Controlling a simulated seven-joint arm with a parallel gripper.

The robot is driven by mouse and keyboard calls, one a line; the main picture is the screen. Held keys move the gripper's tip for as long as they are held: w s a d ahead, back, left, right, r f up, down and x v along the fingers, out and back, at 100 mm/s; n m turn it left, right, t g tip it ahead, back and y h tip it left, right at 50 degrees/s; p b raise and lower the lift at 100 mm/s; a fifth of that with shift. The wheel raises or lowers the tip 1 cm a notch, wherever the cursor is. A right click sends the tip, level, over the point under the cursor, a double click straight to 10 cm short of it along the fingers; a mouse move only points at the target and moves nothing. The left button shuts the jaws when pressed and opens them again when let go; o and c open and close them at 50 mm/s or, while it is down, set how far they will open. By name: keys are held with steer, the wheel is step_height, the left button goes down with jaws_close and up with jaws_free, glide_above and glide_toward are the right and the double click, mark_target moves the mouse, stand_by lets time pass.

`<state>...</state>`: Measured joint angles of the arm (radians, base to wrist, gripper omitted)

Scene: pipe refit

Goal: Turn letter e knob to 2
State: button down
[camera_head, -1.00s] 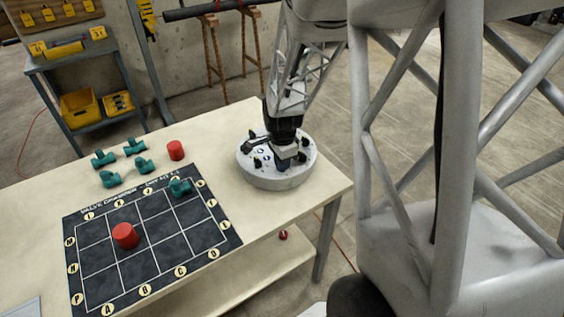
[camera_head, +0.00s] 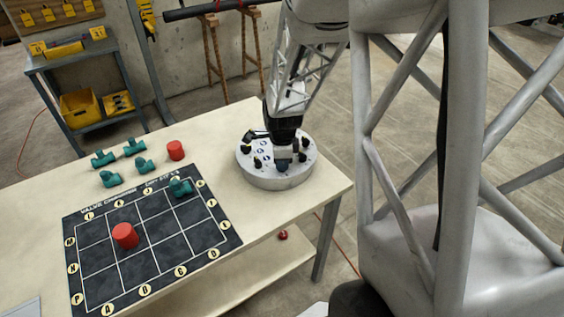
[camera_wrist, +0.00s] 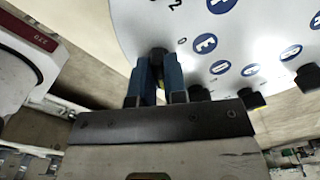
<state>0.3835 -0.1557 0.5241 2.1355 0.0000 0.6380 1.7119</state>
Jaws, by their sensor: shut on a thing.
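The round pale grey dial plate (camera_head: 262,180) with several black knobs around its rim stands at the right of the table. My gripper (camera_head: 283,166) points down onto its near right part. In the wrist view, my gripper's blue fingers (camera_wrist: 157,80) are shut on a black knob, the E knob (camera_wrist: 157,54), at the plate's edge. A blue disc with a white letter E (camera_wrist: 206,43) lies just right of this knob. A printed 2 (camera_wrist: 177,4) shows at the top edge. The knob's pointer direction is largely hidden by the fingers.
Other black knobs (camera_wrist: 252,98) sit along the rim close to the right finger. Several teal fittings (camera_head: 111,179) lie behind the board.

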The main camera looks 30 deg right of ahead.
steer(key=c, duration=1.2)
jaws_free()
steer(key=shift+o, duration=0.2)
steer(key=shift+r, duration=3.9)
steer(key=shift+a+r, duration=0.1)
steer(key=shift+s+a+r, duration=0.1)
steer(key=shift+a+r, duration=0.05)
steer(key=shift+r, duration=0.05)
steer(key=s+a+r+n+t, duration=0.1)
steer(key=s+a+r+n, duration=0.6)
steer(key=n, duration=0.5)
steer(key=s+a+r+n+t, duration=0.1)
steer(key=s+a+r+n, duration=0.7)
steer(key=s+a+n, duration=0.3)
steer(key=shift+s+a+n+t, duration=0.3)
steer(key=shift+s+a+n, duration=0.1)
steer(key=shift+s, duration=0.15)
